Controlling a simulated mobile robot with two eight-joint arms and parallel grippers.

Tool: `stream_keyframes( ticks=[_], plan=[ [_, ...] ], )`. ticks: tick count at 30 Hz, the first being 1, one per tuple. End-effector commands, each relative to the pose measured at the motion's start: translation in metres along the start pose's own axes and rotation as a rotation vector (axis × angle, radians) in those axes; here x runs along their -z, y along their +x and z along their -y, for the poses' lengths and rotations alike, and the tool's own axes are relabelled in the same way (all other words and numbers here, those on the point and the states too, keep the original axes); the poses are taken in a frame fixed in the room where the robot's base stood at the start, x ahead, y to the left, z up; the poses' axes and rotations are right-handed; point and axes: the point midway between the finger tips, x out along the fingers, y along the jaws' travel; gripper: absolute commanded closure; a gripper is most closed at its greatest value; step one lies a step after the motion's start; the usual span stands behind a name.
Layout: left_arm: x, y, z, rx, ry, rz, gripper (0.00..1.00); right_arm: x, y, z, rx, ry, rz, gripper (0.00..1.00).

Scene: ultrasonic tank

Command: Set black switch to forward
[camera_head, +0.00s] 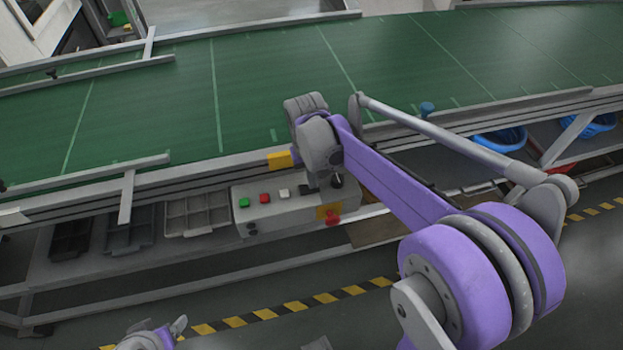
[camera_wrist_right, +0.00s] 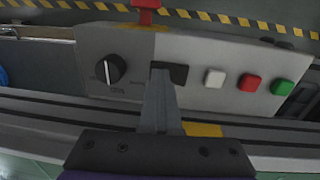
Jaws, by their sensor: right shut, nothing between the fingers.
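The control box (camera_head: 285,212) hangs on the conveyor's near side. Its round black switch (camera_wrist_right: 112,69) shows in the wrist view with a pale line running nearly up and down and small lettering around it; in the head view the switch (camera_head: 337,181) is just right of my right gripper (camera_head: 312,183). In the wrist view the shut, empty fingers of my right gripper (camera_wrist_right: 160,84) are over a small black rectangular part (camera_wrist_right: 178,73), beside the switch and apart from it. Contact with the panel cannot be told. Part of my left gripper (camera_head: 170,332) shows at the bottom left; its jaws are unclear.
White (camera_head: 284,193), red (camera_head: 265,198) and green (camera_head: 244,202) buttons sit left of the gripper. A red knob (camera_head: 332,217) is on the box's front. The green conveyor (camera_head: 270,80) lies behind; grey trays (camera_head: 197,212) stand on a shelf at left.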

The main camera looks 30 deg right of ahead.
Motion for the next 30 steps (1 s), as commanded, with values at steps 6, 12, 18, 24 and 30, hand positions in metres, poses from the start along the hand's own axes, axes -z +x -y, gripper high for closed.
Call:
stream_keyframes(
  ticks=[6,12,18,24,30],
  plan=[
    [-0.001,0.001,0.0,0.0,0.0,0.001,0.24,-0.002,0.005,0.0,0.002,-0.001,0.003,1.0],
    [-0.001,0.001,0.0,0.0,0.0,0.001,0.24,-0.002,0.005,0.005,0.003,-0.002,0.004,1.0],
    [0.0,0.0,0.0,0.0,0.0,0.0,0.24,-0.003,0.002,0.016,0.007,-0.004,0.006,1.0],
    [0.0,0.0,0.0,0.0,0.0,0.0,0.24,-0.003,0.002,0.019,0.008,-0.004,0.005,1.0],
    [0.001,-0.001,0.0,0.0,0.0,-0.001,0.24,-0.002,0.0,0.018,0.007,-0.003,0.003,1.0]
  ],
)
